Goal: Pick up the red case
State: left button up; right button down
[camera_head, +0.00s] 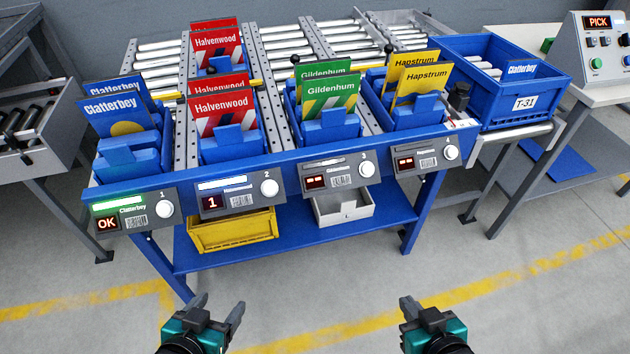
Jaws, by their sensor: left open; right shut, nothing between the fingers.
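Red cases labelled Halvenwood stand in lane 2 of the blue pick rack in the head view. The front red case (222,110) leans upright in a blue holder (229,142); another red case (217,80) shows partly behind it. A further red Halvenwood case (216,45) stands farther back in the same lane, with another edge behind it. My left gripper (218,305) is open and empty, low in front of the rack and well below the cases. My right gripper (408,303) is shut and empty, low and to the right, apart from everything.
Blue Clatterbey (112,112), green Gildenhum (328,96) and yellow Hapstrum (420,82) cases fill the neighbouring lanes. Lane 2's display (212,203) reads 1; lane 1's reads OK. A blue tote (505,105) marked T-31 stands right. Yellow (232,232) and grey bins sit below.

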aim_at(210, 109)
jog(key=j+z, duration=0.1)
jog(key=j, duration=0.3)
jog(key=k+j+z, duration=0.1)
jog(key=j, duration=0.3)
jog(key=k+j+z, duration=0.1)
jog(key=j, duration=0.35)
jog(key=j+z, duration=0.1)
jog(key=j, duration=0.3)
jog(key=k+j+z, duration=0.1)
jog(key=j, duration=0.3)
jog(key=k, duration=0.05)
